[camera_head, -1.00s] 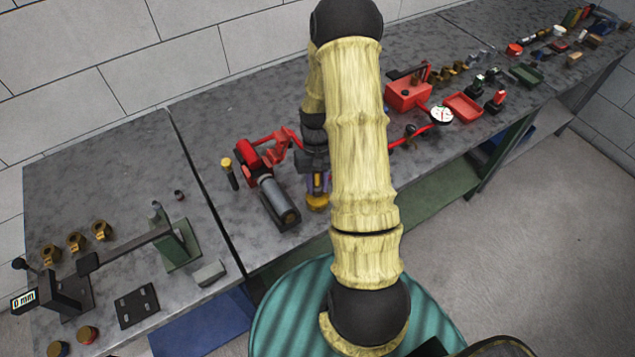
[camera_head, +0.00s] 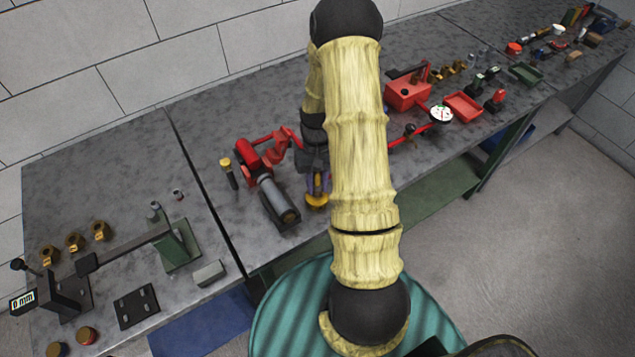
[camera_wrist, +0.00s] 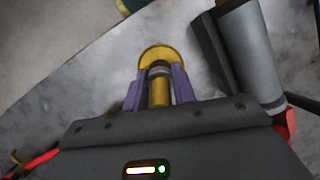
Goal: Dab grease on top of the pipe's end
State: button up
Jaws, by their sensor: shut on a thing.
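The grey pipe (camera_head: 272,192) lies on the bench with its back end at a red vise (camera_head: 258,158) and its dark open end facing the bench's front edge. My gripper (camera_head: 318,184) is to the right of the pipe, partly behind my arm. It is shut on a yellow tool (camera_head: 317,201) with a round yellow disc at its far end. In the wrist view, the purple fingers (camera_wrist: 158,90) hold the yellow tool (camera_wrist: 157,55) at a dark collar. The pipe (camera_wrist: 250,50) is to its right, apart from it. I cannot make out grease on the tool.
A red pump (camera_head: 408,93) with a gauge (camera_head: 441,114) and a red tray (camera_head: 463,107) are right of my arm. A lever fixture (camera_head: 135,246) and brass fittings (camera_head: 73,242) are on the left bench.

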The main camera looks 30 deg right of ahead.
aim_at(318, 180)
jog(key=shift+f, duration=0.45)
dwell(1.6)
jog(key=shift+r, duration=0.1)
jog(key=shift+r+p, duration=2.8)
jog(key=shift+r, duration=0.7)
jog(key=shift+f, duration=0.1)
